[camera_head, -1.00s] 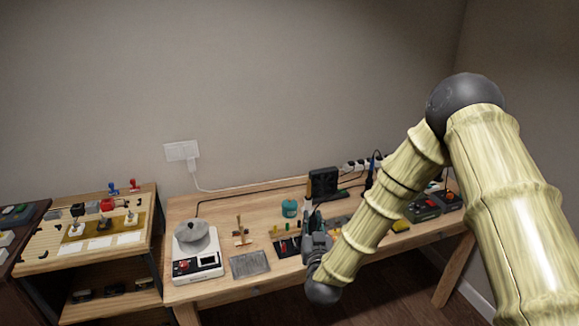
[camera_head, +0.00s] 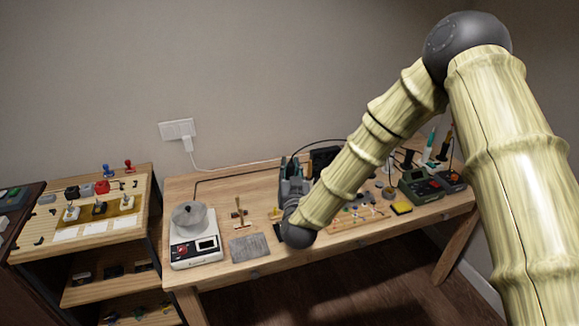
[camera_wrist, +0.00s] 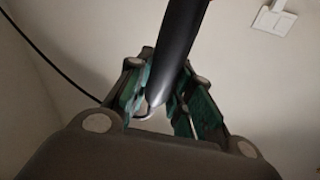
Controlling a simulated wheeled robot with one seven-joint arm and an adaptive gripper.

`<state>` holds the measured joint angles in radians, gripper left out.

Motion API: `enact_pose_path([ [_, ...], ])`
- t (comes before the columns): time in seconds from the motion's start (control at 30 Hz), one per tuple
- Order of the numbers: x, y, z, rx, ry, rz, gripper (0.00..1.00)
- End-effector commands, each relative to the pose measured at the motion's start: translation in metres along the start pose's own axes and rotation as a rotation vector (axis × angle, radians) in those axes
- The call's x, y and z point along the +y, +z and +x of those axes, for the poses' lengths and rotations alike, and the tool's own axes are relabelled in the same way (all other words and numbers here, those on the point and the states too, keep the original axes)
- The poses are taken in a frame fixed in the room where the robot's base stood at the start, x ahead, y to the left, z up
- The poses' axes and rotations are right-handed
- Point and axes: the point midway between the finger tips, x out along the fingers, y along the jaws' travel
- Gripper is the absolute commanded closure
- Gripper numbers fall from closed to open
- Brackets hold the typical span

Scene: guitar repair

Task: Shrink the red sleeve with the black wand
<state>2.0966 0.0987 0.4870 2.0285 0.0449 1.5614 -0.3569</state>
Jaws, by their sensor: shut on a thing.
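My gripper (camera_head: 292,172) is over the middle of the wooden workbench, its fingers pointing up. In the wrist view my gripper (camera_wrist: 165,92) is shut on a black wand (camera_wrist: 180,38), a dark tapered rod standing between the teal-lined fingers. A thin pale metal bit shows at its lower end. In the head view the wand is hard to tell from the dark fingers. I cannot make out the red sleeve now; my wrist and forearm cover part of the bench near the gripper.
A white scale (camera_head: 195,252) with a grey pot (camera_head: 189,214) stands at the bench's left, beside a grey plate (camera_head: 249,247) and a small wooden stand (camera_head: 239,212). Soldering stations (camera_head: 421,188) and a yellow sponge (camera_head: 401,208) are right. A black cable (camera_head: 318,143) arcs behind my gripper.

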Motion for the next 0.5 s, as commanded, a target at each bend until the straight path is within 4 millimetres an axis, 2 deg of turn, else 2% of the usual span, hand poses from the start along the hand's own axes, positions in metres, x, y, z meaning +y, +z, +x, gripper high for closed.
enact_pose_path([
  [0.03,0.001,0.007,-0.001,-0.001,0.000,0.000,1.00],
  [0.5,0.004,0.049,-0.004,0.001,-0.002,0.000,1.00],
])
